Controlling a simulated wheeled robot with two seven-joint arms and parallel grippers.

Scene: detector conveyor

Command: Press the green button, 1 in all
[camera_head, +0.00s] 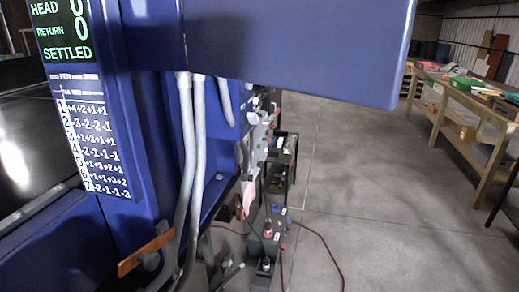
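I cannot make out a green button for certain in the head view. A blue machine (150,165) fills the left and the top. Its dark display (62,32) shows HEAD 0, RETURN 0 and SETTLED in white and green. A white printed list of numbered rows (95,148) is below the display. Small coloured parts (268,120), too small to tell apart, sit on the grey equipment behind the machine.
A dark surface (28,145) is at the far left. Red cables (325,246) lie on the floor. Clear floor (400,215) reaches a wooden table (463,103) with several coloured items.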

